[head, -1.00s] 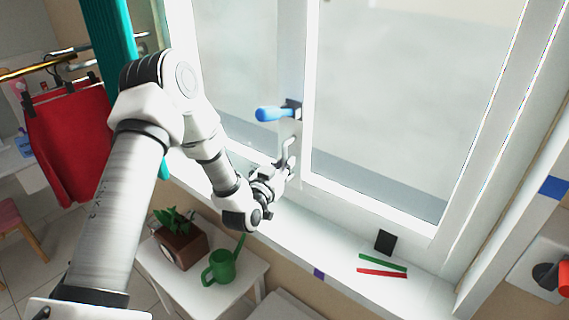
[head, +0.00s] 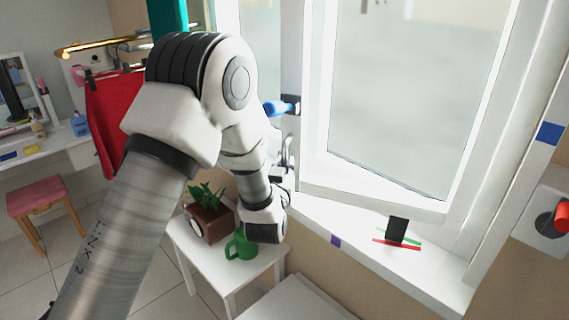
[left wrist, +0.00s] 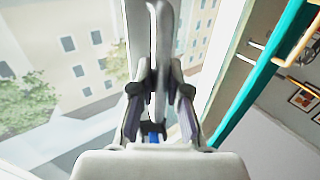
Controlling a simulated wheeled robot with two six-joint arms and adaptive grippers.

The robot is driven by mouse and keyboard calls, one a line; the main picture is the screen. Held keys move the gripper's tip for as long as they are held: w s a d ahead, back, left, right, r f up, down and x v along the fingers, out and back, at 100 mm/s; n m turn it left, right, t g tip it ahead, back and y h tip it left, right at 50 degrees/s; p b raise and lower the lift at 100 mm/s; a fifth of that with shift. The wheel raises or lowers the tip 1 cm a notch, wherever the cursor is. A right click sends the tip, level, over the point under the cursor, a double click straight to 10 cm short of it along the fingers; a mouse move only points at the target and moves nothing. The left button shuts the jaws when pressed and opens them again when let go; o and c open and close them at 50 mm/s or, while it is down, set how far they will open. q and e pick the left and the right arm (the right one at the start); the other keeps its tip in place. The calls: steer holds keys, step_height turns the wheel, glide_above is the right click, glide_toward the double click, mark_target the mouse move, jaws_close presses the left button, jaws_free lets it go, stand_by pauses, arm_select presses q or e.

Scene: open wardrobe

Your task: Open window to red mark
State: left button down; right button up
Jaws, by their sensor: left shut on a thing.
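The window sash (head: 375,199) stands slightly open, its lower edge swung inward over the sill. Its blue handle (head: 279,107) sticks out to the left, and a bit of blue shows between the fingers in the left wrist view (left wrist: 153,136). My left gripper (head: 287,160) is just below the handle, largely hidden behind my arm. It is shut on a pale upright part at the sash's left edge. A black tab (head: 397,230) stands over the sill, covering the middle of the green mark (head: 413,236); its bottom meets the red mark (head: 382,241). My right gripper is not visible.
A white side table (head: 222,270) below the sill holds a potted plant (head: 209,215) and a green watering can (head: 240,245). Red clothing (head: 104,135) hangs at the left. A pink stool (head: 40,197) stands farther left. A wall box (head: 541,218) is at the right.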

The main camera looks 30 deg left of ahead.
arm_select(q)
steer(key=s, duration=0.3)
steer(key=shift+d+n+y, duration=0.3)
steer(key=shift+d+y, duration=0.1)
steer(key=c, duration=1.1)
jaws_free()
steer(key=shift+s, duration=0.1)
steer(key=shift+c, duration=0.2)
steer(key=shift+s+d, duration=0.1)
steer(key=v, duration=0.7)
steer(key=shift+r, duration=0.1)
steer(key=shift+d, duration=0.1)
